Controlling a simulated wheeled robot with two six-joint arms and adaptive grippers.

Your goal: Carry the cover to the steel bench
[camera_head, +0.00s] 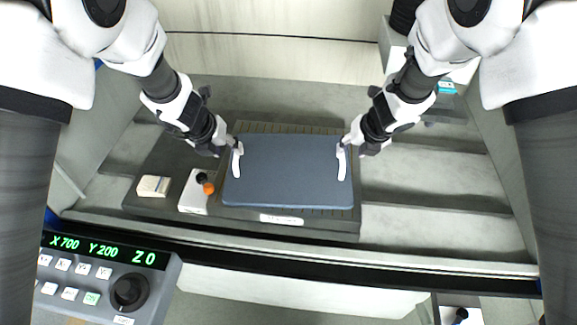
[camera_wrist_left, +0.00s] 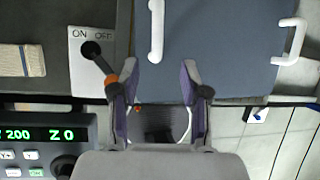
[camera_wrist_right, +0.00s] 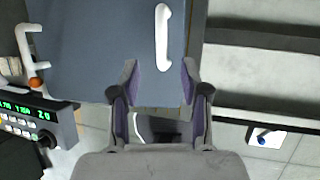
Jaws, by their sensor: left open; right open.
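The cover (camera_head: 288,170) is a blue-grey flat panel with a white handle near each side. It lies on a dark slatted plate (camera_head: 262,217) in the machine's tray. My left gripper (camera_head: 229,146) is open beside the left white handle (camera_head: 237,160); the handle (camera_wrist_left: 156,30) shows just ahead of the open fingers (camera_wrist_left: 160,80) in the left wrist view. My right gripper (camera_head: 350,143) is open beside the right white handle (camera_head: 341,162); that handle (camera_wrist_right: 162,38) shows ahead of the open fingers (camera_wrist_right: 158,78) in the right wrist view. I cannot identify the steel bench.
A white ON/OFF switch box (camera_head: 194,191) with a lever and orange knob stands left of the cover. A beige block (camera_head: 153,186) lies further left. A control panel (camera_head: 105,280) is at lower left. Grey ledges (camera_head: 435,180) at right are bare.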

